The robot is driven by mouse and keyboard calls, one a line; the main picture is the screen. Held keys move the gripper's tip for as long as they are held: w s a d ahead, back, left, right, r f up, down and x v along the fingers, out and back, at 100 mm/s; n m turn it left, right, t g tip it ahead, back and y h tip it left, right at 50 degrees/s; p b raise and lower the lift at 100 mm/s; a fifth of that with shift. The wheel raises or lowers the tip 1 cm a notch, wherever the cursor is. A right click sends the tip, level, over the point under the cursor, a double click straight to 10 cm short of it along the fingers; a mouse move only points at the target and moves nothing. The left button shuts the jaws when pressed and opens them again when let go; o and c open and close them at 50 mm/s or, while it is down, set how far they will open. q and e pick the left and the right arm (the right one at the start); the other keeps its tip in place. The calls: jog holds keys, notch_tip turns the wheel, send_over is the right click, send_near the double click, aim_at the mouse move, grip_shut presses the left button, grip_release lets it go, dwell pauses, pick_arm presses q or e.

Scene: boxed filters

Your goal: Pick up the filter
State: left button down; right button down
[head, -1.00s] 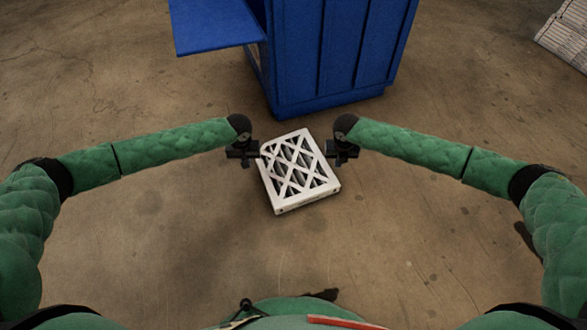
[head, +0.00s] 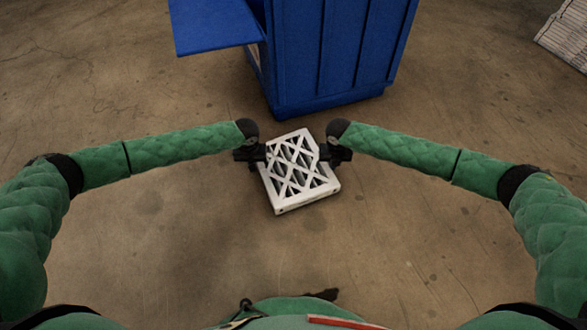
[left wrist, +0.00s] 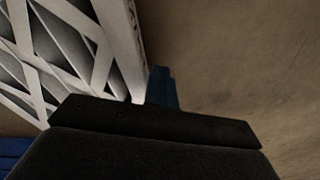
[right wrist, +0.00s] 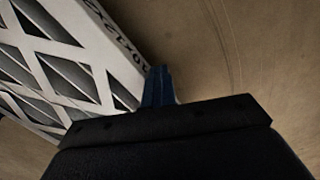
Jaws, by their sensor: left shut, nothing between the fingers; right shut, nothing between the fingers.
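A white filter (head: 297,188) with a lattice face and dark pleats lies on the floor in the middle of the head view, slightly turned. My left gripper (head: 257,155) is at its left side and my right gripper (head: 329,156) at its right side, both near its far half. Both are shut with nothing between the fingers. The filter's frame also shows in the left wrist view (left wrist: 118,40) and in the right wrist view (right wrist: 108,45), close beside the blue fingertips. I cannot tell whether the fingers touch its sides.
A blue bin-like box (head: 335,60) with an open flap (head: 215,28) stands just beyond the filter. A stack of pale boxed or slatted items (head: 567,35) is at the far right. The concrete floor around and in front of the filter is clear.

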pick_arm(q)
jog(key=shift+d+r, duration=0.2)
jog(key=shift+d, duration=0.1)
pick_arm(e)
jog(key=shift+a+r, duration=0.2)
jog(key=shift+a, duration=0.15)
